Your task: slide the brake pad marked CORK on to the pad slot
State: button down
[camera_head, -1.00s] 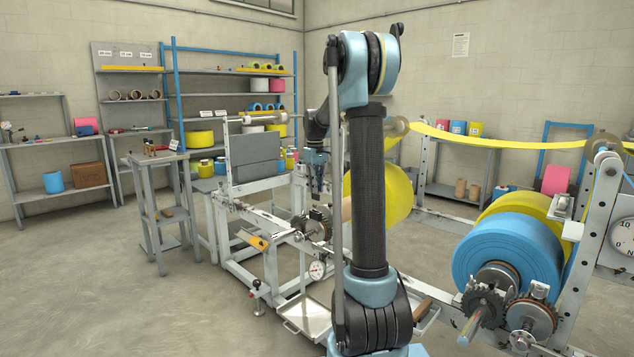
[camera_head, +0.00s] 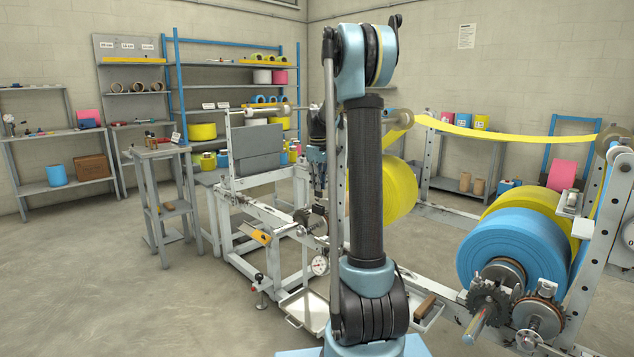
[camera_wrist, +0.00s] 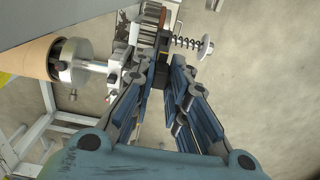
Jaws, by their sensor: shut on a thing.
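My gripper (camera_wrist: 161,74) is shut on a small dark pad (camera_wrist: 158,80) with a thin orange-brown edge. Its marking cannot be read, so I cannot confirm CORK. The fingers hide much of the pad. It is close to the brake assembly, by a ribbed metal wheel (camera_wrist: 151,17) and a spring on a rod (camera_wrist: 190,43). The pad slot cannot be made out behind the fingers, nor whether the pad touches it. In the head view my gripper (camera_head: 319,196) points down just above the brake assembly (camera_head: 309,217), partly behind my arm.
A cardboard core (camera_wrist: 27,54) on a metal chuck (camera_wrist: 72,63) lies left of the fingers in the wrist view. In the head view, a dial gauge (camera_head: 320,265) and a tray (camera_head: 304,310) are below. A large yellow roll (camera_head: 401,190) stands right of my arm.

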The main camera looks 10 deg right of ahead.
notch_tip(320, 180, down, 2)
jog(key=shift+f, duration=0.1)
jog(key=shift+a, duration=0.1)
jog(key=shift+f, duration=2.15)
dwell(1.9)
jog(key=c, duration=1.5)
grip_release()
